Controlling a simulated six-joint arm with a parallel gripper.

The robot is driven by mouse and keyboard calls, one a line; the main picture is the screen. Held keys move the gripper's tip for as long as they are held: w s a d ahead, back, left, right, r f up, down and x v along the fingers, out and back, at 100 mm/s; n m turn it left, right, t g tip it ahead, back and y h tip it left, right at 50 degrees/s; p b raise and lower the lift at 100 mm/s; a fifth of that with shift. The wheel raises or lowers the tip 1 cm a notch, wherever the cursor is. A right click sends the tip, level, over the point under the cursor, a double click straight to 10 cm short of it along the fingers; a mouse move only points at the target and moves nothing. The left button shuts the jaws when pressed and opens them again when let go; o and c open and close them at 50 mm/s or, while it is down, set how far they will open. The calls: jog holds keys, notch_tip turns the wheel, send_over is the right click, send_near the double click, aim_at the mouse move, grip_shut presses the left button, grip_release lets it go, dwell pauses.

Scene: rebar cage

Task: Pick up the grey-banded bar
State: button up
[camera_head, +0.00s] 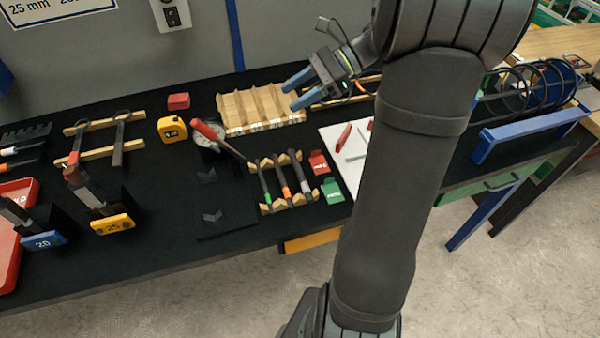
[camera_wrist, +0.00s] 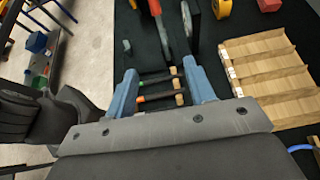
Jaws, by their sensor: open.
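Three dark bars rest side by side across a notched wooden rack in the head view. The grey-banded bar (camera_head: 302,181) is the right one, beside the orange-banded bar (camera_head: 284,188) and the green-banded bar (camera_head: 265,184). My gripper (camera_head: 294,93) is behind and above the rack, near the wooden tray, open and empty. In the wrist view my open fingers (camera_wrist: 158,68) frame the green-banded bar (camera_wrist: 157,80) and the orange-banded bar (camera_wrist: 160,96), which lie below and beyond them. I cannot make out the grey-banded bar there; the gripper body may hide it.
A grooved wooden tray (camera_head: 262,108) lies behind the bars. Red (camera_head: 318,162) and green (camera_head: 332,190) cards lie right of the rack. My arm covers the right-centre.

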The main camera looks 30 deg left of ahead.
jog(key=shift+c, duration=0.3)
jog(key=n+t+h, duration=1)
jog(key=n, duration=0.8)
send_over(300, 174)
jog(key=s+a, duration=0.3)
jog(key=f, duration=0.2)
jog(key=w+d+f, duration=0.1)
jog(key=f, duration=0.4)
jog(key=w+d+f, duration=0.1)
jog(key=f, duration=0.5)
jog(key=w+f, duration=0.1)
jog(key=f, duration=0.4)
jog(key=shift+d+f, duration=0.2)
jog(key=shift+d, duration=0.2)
grip_shut()
